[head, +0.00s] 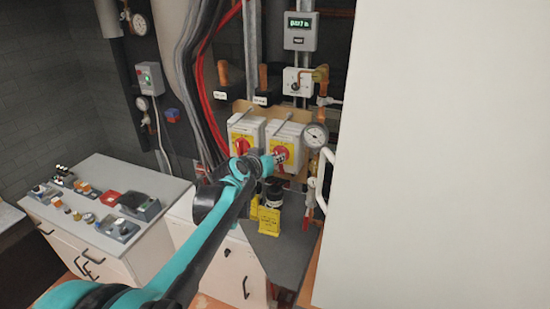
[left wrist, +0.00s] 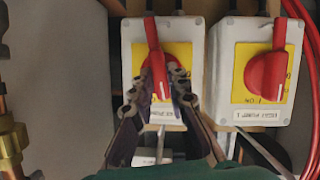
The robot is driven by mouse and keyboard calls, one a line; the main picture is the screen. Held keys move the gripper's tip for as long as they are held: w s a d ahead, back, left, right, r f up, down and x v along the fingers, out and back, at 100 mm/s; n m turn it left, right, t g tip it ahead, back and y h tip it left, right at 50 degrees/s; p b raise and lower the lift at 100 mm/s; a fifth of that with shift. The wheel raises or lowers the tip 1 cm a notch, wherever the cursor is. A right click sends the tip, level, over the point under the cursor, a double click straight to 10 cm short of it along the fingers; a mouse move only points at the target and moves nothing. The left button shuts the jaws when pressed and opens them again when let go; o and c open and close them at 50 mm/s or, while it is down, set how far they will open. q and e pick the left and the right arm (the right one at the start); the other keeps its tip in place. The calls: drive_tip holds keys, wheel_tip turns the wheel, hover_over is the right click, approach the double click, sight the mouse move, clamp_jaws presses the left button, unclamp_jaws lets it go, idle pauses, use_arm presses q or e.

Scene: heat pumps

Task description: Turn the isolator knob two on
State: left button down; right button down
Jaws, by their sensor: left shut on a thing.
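Two white isolator boxes with yellow plates and red knobs hang side by side on the wall. The right-hand box (head: 289,133) in the head view has its red knob (head: 281,152) at the tip of my left gripper (head: 270,162). In the left wrist view, which looks turned over, this knob (left wrist: 152,34) is on the left. Its handle points nearly straight up there, and my gripper (left wrist: 163,88) is shut on its lower part. The fingers hide part of the knob and plate.
A pressure gauge (head: 316,135) and copper pipes stand close to the right of the boxes. Red cables (head: 201,75) run at their left. A large white panel (head: 430,150) fills the right side. A control desk (head: 155,187) stands at left.

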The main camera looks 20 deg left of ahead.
use_arm(q)
drive_tip(key=shift+d+m+y, duration=0.15)
drive_tip(key=shift+m+y, duration=0.35)
drive_tip(key=shift+m, duration=0.3)
drive_tip(key=c, duration=1.5)
unclamp_jaws()
drive_tip(key=shift+s, duration=0.15)
drive_tip(key=v, duration=1.1)
drive_tip(key=shift+s+r, duration=0.2)
drive_tip(key=shift+s, duration=0.15)
